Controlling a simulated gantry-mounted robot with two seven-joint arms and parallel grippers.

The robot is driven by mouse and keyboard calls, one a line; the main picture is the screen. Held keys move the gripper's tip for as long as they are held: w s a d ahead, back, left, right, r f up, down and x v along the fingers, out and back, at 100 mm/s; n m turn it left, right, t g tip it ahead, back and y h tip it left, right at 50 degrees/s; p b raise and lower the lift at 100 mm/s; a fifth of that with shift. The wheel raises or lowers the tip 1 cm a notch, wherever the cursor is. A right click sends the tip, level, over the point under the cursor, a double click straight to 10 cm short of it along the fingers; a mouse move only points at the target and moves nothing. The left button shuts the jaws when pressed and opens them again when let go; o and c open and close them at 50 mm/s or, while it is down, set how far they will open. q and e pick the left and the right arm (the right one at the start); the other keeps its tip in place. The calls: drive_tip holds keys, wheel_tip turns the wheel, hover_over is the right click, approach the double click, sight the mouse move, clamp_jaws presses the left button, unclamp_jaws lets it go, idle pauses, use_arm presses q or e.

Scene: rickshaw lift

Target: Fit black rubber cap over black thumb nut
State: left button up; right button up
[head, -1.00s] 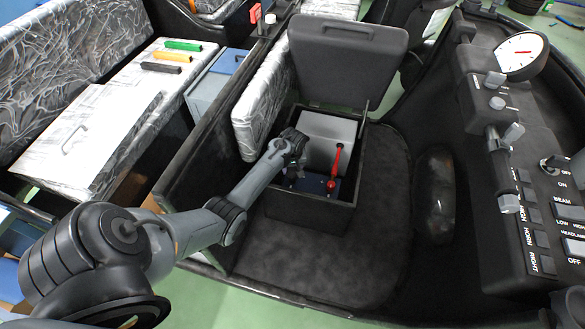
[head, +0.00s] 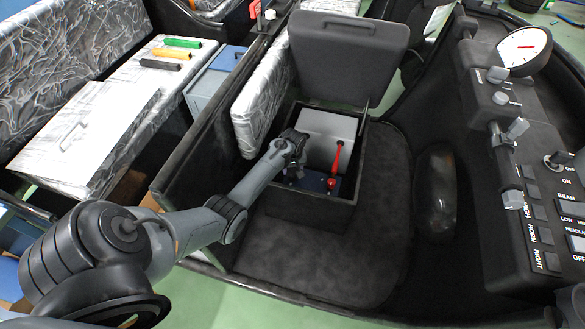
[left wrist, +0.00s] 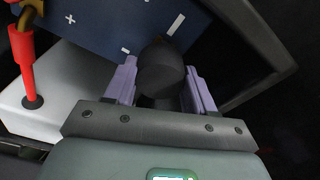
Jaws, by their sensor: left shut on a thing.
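A dark blue battery (head: 312,181) sits in the open black box. Its blue top with white plus and minus marks (left wrist: 95,28) shows in the left wrist view. My left gripper (head: 291,166) reaches down into the box at the battery's left end. In the left wrist view its two pale lavender fingers (left wrist: 160,84) are shut on the black rubber cap (left wrist: 160,68), a round dark piece over the edge of the battery. I cannot make out the black thumb nut; the cap and fingers may hide it. I cannot tell whether the cap touches it.
A red terminal piece (left wrist: 22,62) with a red lead stands beside the gripper; the red part (head: 335,165) also shows in the head view. A light grey block (head: 327,135) fills the box's back. The box's lid (head: 347,48) stands open behind.

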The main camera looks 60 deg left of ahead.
use_arm(q)
drive_tip(key=shift+f+b, duration=0.6)
drive_tip(key=shift+f, duration=0.45)
drive_tip(key=o, duration=1.1)
drive_tip(key=shift+r, duration=0.1)
drive_tip(key=r+p, duration=0.1)
drive_tip(key=r, duration=0.2)
drive_tip(key=r+p, duration=0.2)
drive_tip(key=r, duration=0.1)
drive_tip(key=d+r+p, duration=0.1)
drive_tip(key=r+p, duration=0.1)
drive_tip(key=r, duration=0.1)
drive_tip(key=shift+s+r, duration=0.2)
drive_tip(key=shift+r, duration=0.6)
drive_tip(key=shift+s+d, duration=0.1)
